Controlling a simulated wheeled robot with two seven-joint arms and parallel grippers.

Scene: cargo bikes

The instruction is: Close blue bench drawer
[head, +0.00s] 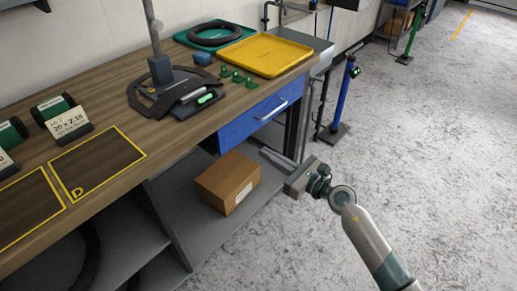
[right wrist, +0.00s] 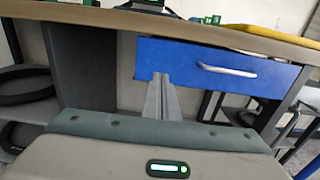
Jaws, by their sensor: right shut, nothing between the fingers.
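The blue bench drawer (head: 262,117) sits under the wooden bench top, with a silver bar handle on its front. In the right wrist view the drawer (right wrist: 185,62) fills the upper middle, and its handle (right wrist: 228,70) is right of the fingers. How far the drawer stands out is hard to tell. My right gripper (head: 264,152) is shut and empty, just below and in front of the drawer. In the right wrist view its fingers (right wrist: 161,80) point at the drawer's lower left part; whether they touch it I cannot tell. My left gripper is not in view.
A cardboard box (head: 228,183) stands on the grey lower shelf below the drawer. On the bench top (head: 120,100) are a yellow tray (head: 265,54), a green tray (head: 212,34) and a stand (head: 160,72). The floor to the right is open around a blue pump stand (head: 342,100).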

